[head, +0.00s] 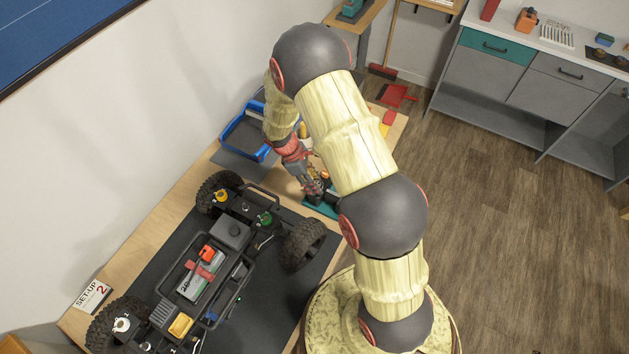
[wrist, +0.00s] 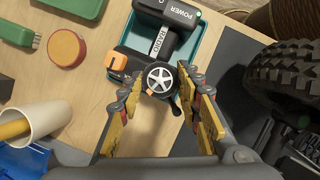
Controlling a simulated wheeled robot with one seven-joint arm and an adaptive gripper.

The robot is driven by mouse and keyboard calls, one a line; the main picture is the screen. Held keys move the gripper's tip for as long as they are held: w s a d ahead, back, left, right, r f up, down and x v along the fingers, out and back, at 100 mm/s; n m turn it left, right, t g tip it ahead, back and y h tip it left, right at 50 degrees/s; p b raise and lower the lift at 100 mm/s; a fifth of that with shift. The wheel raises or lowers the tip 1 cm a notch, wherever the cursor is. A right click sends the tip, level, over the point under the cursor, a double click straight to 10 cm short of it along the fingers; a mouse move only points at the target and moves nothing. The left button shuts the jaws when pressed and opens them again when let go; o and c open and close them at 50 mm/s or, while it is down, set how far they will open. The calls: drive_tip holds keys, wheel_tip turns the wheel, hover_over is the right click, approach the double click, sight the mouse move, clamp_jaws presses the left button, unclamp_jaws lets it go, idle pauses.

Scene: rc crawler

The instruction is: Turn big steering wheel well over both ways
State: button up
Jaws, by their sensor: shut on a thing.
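The steering wheel (wrist: 160,78), a small black-rimmed wheel with silver spokes, sits on the side of a black and grey radio transmitter. The transmitter (wrist: 158,45), marked RADIO and POWER, lies in a teal tray (wrist: 210,38). My gripper (wrist: 158,82) is shut on the wheel, one finger on its left and one on its right. In the head view my gripper (head: 312,186) reaches down at the teal tray (head: 318,208), beside the crawler. The wheel is too small and covered to make out there.
The crawler (head: 205,262) stands on a dark mat left of my arm; its tyre (wrist: 290,75) is close on the right in the wrist view. A white cup (wrist: 32,122), a red-topped round tin (wrist: 67,48) and a green brush (wrist: 18,28) are at left. A blue bin (head: 238,135) stands behind.

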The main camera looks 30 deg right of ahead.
drive_tip(key=shift+w+m+g+y, duration=0.1)
drive_tip(key=shift+m+g+y, duration=0.4)
drive_tip(key=shift+m, duration=1.2)
drive_tip(key=o, duration=1.2)
drive_tip(key=shift+c, duration=0.2)
drive_tip(key=v, duration=1.2)
drive_tip(key=shift+d, duration=0.1)
